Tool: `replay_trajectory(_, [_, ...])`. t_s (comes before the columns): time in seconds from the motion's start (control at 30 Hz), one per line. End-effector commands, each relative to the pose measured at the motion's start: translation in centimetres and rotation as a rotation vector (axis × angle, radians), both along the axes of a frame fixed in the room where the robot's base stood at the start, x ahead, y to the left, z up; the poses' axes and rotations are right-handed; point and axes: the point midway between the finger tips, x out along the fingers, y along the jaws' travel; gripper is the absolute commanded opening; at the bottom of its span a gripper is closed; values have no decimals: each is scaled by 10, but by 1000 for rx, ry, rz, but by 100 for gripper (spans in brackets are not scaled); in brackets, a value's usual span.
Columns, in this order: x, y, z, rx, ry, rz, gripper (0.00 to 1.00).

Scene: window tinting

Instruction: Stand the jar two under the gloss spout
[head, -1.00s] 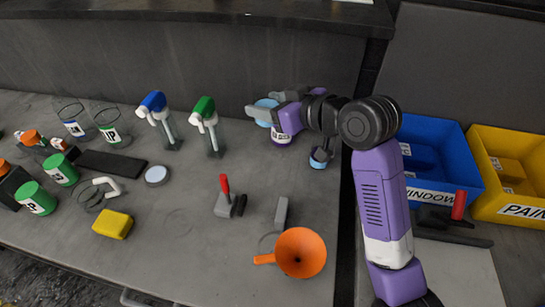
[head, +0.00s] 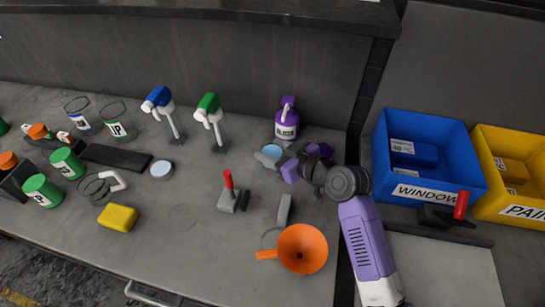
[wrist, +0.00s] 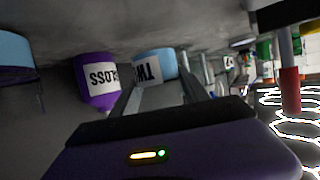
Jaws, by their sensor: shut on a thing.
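The purple gloss bottle (head: 287,125), with a purple spout on top, stands at the back right of the counter. Its upside-down GLOSS label also shows in the wrist view (wrist: 98,85). Jar two (head: 268,156) has a light blue top and is in front and slightly left of the bottle, not under the spout. In the wrist view, jar two (wrist: 155,68) shows part of its TWO label, upside down, between the fingers. My gripper (head: 279,157) is shut on the jar. I cannot tell whether the jar touches the counter.
Another light blue thing (wrist: 15,55) shows at the wrist view's left edge. Blue (head: 157,102) and green (head: 209,107) dispensers stand to the left. A red-handled tool (head: 230,192) and orange funnel (head: 302,249) lie nearer. Blue (head: 435,195) and yellow (head: 510,210) bins stand right.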

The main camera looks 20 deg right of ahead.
Motion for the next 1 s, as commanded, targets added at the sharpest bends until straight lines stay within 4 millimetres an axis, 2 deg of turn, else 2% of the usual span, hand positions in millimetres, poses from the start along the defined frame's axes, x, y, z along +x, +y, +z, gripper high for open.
replay_trajectory(0.1, [0, -1, -19, 3, 4, -2, 4])
replay_trajectory(0.2, [0, 0, -28, 3, 2, -2, 4])
replay_trajectory(0.63, [0, 0, -34, 2, 1, -1, 4])
replay_trajectory(0.67, [0, 0, -33, 1, 2, -1, 57])
replay_trajectory(0.7, [0, 0, -33, 1, 2, -1, 65])
replay_trajectory(0.77, [0, 0, -33, 1, 2, -1, 75])
replay_trajectory(1.0, [0, 0, -33, 1, 2, -1, 75])
